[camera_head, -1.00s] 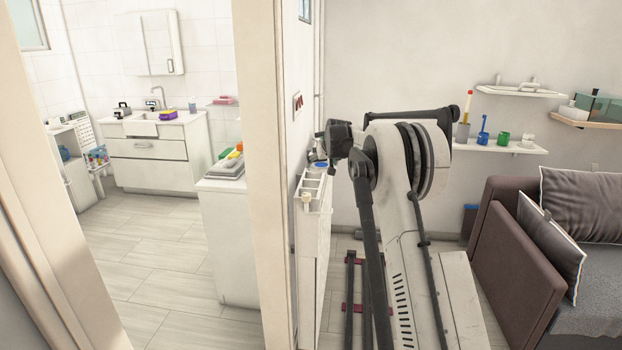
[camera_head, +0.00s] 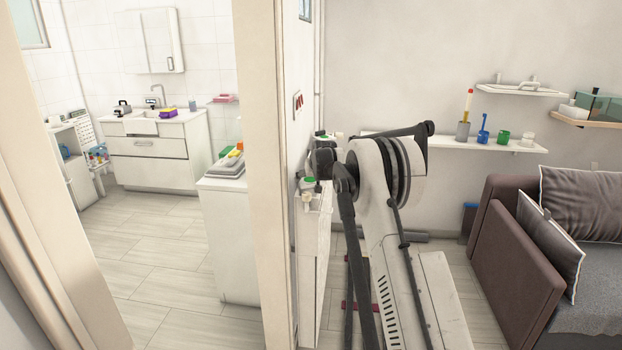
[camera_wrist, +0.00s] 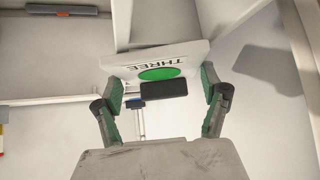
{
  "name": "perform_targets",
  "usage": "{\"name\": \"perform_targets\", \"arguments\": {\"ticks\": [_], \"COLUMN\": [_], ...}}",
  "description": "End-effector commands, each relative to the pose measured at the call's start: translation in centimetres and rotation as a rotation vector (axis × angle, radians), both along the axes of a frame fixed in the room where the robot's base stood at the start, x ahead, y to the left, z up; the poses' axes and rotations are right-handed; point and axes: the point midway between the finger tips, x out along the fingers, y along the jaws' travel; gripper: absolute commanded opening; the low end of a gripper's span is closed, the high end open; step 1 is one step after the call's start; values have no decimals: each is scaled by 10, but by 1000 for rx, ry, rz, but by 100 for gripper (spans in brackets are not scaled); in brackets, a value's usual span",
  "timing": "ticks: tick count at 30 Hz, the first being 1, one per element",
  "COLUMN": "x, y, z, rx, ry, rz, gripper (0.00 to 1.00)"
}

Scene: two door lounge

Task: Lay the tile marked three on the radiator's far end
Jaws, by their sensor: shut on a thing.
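My gripper (camera_wrist: 162,82) shows in the wrist view with its green-padded fingers shut on the tile marked three (camera_wrist: 190,53). The tile is a pale plate with the word THREE and a green oval, and it looks tilted. A small dark block (camera_wrist: 163,89) shows just below the oval. In the head view the radiator (camera_head: 311,245) is the white unit along the wall beside the door post. My arm's dark end is above its top, and the arm hides its far part. I cannot tell whether the tile touches the radiator.
A small green-topped item (camera_head: 309,181) shows by the radiator's top. The door post (camera_head: 262,170) stands close on the left. A wall shelf (camera_head: 500,145) with cups is behind my arm. A brown sofa (camera_head: 515,250) stands to the right.

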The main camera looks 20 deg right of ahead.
Motion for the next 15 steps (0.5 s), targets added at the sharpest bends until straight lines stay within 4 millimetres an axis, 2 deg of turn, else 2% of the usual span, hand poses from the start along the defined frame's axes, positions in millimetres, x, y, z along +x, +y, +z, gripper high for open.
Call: {"name": "perform_targets", "arguments": {"ticks": [6, 7, 11, 15], "x": [0, 0, 0, 0], "y": [-1, -1, -1, -1], "z": [-3, -2, -2, -2], "rx": [0, 0, 0, 0], "ry": [0, 0, 0, 0], "rz": [0, 0, 0, 0], "gripper": [49, 80, 96, 96]}}
